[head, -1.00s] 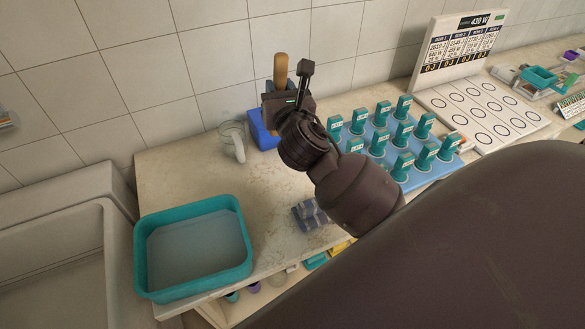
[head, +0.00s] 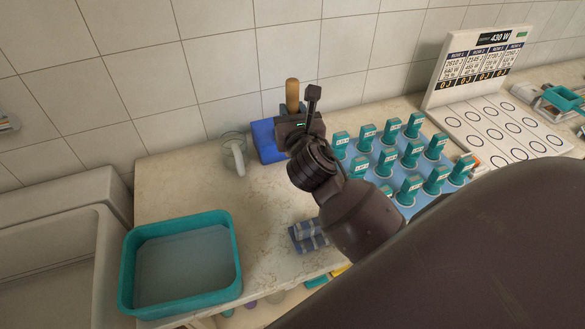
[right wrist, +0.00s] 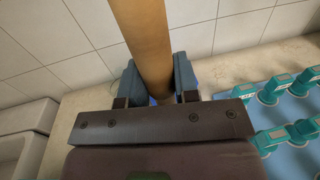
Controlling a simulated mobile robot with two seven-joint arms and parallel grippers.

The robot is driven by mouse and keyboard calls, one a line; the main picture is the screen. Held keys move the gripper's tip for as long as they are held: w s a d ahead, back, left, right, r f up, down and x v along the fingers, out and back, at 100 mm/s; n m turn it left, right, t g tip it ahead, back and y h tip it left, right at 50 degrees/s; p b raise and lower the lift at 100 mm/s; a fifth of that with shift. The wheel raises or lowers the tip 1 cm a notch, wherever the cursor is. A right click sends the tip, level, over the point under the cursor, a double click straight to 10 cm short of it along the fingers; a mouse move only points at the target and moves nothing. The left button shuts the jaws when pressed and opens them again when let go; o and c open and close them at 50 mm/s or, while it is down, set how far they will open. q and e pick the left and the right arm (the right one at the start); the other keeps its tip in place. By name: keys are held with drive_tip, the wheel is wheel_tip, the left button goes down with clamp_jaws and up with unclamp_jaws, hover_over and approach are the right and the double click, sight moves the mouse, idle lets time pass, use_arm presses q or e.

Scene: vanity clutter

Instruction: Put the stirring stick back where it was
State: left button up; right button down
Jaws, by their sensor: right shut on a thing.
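My right gripper (head: 296,118) is shut on the stirring stick (head: 292,92), a round wooden stick. The stick stands roughly upright, its top above the fingers. In the right wrist view, the stick (right wrist: 144,40) passes between the two fingers of the gripper (right wrist: 158,82). A blue container (head: 266,142) stands by the wall, just behind and below the gripper in the head view. The stick's lower end is hidden, so I cannot tell whether it is inside the container. My left gripper is not in view.
A clear jug (head: 234,152) with a white piece inside stands left of the container. Several teal-tagged items stand on a blue tray (head: 398,205) at right.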

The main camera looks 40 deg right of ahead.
wheel_tip(320, 180, down, 11)
drive_tip(key=b, duration=0.3)
wheel_tip(320, 180, down, 4)
drive_tip(key=shift+f+b, duration=0.1)
drive_tip(key=shift+b, duration=0.7)
drive_tip(key=shift+f, duration=0.1)
drive_tip(key=c, duration=1.3)
unclamp_jaws()
drive_tip(key=o, duration=0.4)
drive_tip(key=shift+o, duration=0.2)
